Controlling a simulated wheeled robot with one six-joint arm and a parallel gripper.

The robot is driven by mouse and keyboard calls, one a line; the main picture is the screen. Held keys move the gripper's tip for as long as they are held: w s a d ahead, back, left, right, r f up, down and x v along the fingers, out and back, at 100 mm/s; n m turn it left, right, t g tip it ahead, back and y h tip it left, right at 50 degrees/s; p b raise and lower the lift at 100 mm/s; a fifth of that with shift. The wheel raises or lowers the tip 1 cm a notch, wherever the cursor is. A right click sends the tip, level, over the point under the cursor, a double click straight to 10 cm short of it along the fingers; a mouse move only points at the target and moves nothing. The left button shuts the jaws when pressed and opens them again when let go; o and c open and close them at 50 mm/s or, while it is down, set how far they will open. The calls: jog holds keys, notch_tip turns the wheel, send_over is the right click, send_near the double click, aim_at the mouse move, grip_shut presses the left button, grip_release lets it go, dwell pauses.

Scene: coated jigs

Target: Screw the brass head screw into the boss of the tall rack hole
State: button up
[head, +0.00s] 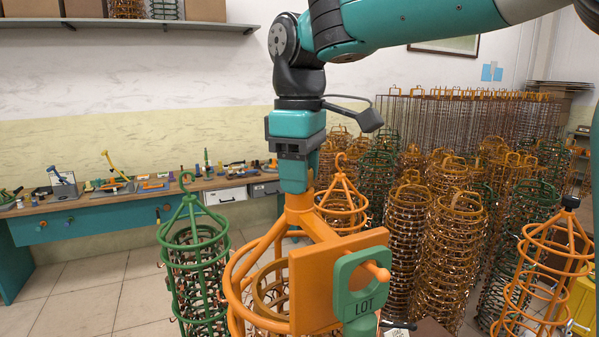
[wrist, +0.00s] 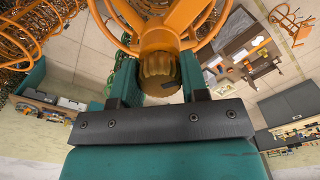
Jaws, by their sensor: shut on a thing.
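My gripper (head: 296,186) points straight down over the top of the near orange cage rack (head: 258,243). In the wrist view my gripper (wrist: 158,75) is shut on the brass screw head (wrist: 157,68), a ribbed golden knob between the two teal fingers. The screw head is hidden by the fingers in the head view. The rack's orange top boss (head: 299,204) sits directly below the fingertips; the hole and the screw's shank are hidden. In the wrist view the orange rack (wrist: 172,18) lies just beyond the screw head. I cannot tell how deep the screw sits.
An orange plate (head: 318,275) with a green LOT tag (head: 362,290) hangs at the rack's front. A green cage rack (head: 192,262) stands left and another orange one (head: 545,270) right. Many stacked racks fill the back right. A workbench (head: 110,202) runs along the left wall.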

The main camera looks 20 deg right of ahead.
jog(key=shift+m, duration=0.5)
jog(key=shift+m, duration=0.9)
jog(key=shift+m, duration=0.9)
jog(key=shift+m, duration=0.8)
jog(key=o, duration=0.5)
